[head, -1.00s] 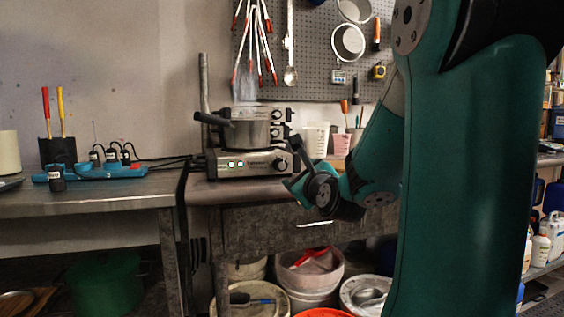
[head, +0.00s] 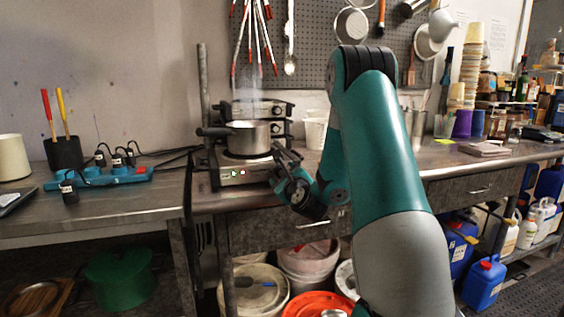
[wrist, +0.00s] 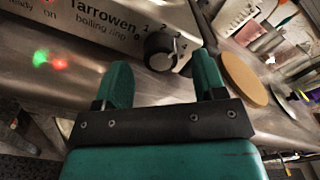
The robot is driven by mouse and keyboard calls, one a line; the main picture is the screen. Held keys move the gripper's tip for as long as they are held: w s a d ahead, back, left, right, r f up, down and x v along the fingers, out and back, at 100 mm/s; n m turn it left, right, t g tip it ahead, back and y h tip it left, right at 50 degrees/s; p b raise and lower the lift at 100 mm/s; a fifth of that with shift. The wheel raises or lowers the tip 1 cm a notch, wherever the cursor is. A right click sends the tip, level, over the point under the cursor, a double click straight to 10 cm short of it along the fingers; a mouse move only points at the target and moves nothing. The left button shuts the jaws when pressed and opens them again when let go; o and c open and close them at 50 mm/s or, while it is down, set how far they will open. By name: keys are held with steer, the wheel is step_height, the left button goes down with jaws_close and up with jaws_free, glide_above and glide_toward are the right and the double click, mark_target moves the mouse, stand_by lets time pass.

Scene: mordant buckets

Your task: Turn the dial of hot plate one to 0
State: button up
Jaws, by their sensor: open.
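A silver hot plate (head: 228,175) stands at the front left of the right-hand bench, with a steaming pot (head: 252,139) on it. In the wrist view its panel (wrist: 95,18) reads "Tarrowen boiling ring". Its dark round dial (wrist: 160,50) has a light edge and the numbers 1 and 2 visible beside it. I cannot read the dial's setting. My gripper (wrist: 162,78) is open and empty, with the dial just beyond and between its fingers, apparently apart from it. In the head view my gripper (head: 283,160) is at the hot plate's right front, hiding the dial there.
More appliances with knobs (head: 262,108) are behind the pot. A white beaker (head: 315,132) stands to their right. A blue power strip (head: 100,177) lies on the left bench. Buckets (head: 305,262) sit under the bench. Green and red light spots (wrist: 48,60) show on the bench metal.

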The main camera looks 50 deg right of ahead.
steer(key=shift+p+x, duration=0.4)
steer(key=shift+x, duration=0.7)
steer(key=c, duration=0.9)
